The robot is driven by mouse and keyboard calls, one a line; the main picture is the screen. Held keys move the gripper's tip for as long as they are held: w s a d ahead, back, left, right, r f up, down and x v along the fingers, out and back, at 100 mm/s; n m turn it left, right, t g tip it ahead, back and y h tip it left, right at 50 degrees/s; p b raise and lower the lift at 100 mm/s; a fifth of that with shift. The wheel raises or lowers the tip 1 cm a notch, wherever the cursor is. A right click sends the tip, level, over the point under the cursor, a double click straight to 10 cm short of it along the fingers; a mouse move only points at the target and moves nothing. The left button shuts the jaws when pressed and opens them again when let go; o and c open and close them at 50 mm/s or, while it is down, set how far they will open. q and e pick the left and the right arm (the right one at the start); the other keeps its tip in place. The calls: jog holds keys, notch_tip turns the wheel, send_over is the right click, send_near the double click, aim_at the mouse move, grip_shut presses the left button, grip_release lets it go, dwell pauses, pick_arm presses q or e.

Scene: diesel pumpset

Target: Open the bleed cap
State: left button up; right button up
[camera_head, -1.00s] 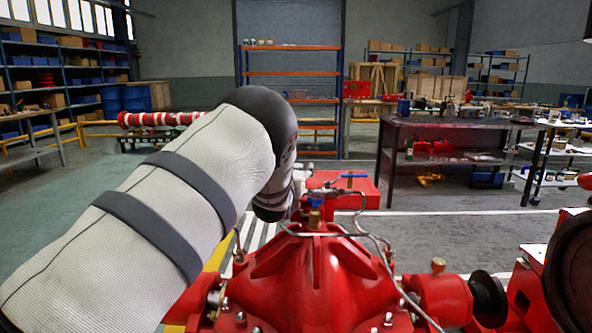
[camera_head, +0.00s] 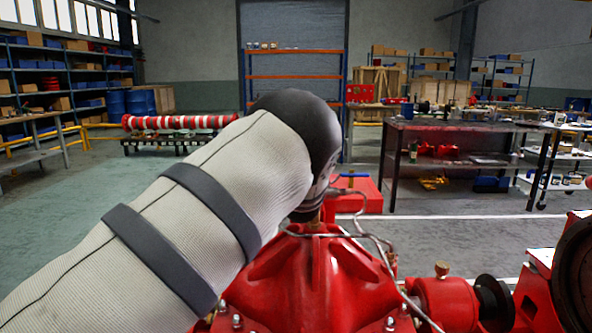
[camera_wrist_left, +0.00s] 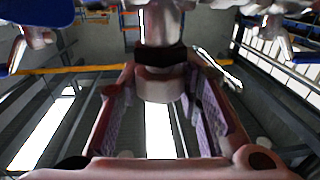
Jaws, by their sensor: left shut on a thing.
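In the left wrist view, my left gripper (camera_wrist_left: 160,76) has its two fingers on either side of a pale round fitting, which looks like the bleed cap (camera_wrist_left: 157,86). The gripper is shut on it. A dark hex collar (camera_wrist_left: 161,58) and a shiny metal stem (camera_wrist_left: 160,22) run on from it in the same line. In the head view my left arm hides this gripper and the cap, above the red pump casing (camera_head: 318,272). My right gripper is in neither view.
A blue-handled valve (camera_head: 352,176) and thin metal pipes (camera_head: 372,240) stand close to my left arm. Blue valve handles (camera_wrist_left: 38,22) also flank the stem in the wrist view. A dark workbench (camera_head: 455,130) stands behind at the right.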

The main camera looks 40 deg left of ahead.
pick_arm(q)
jog(key=o, duration=1.2)
jog(key=v, duration=1.2)
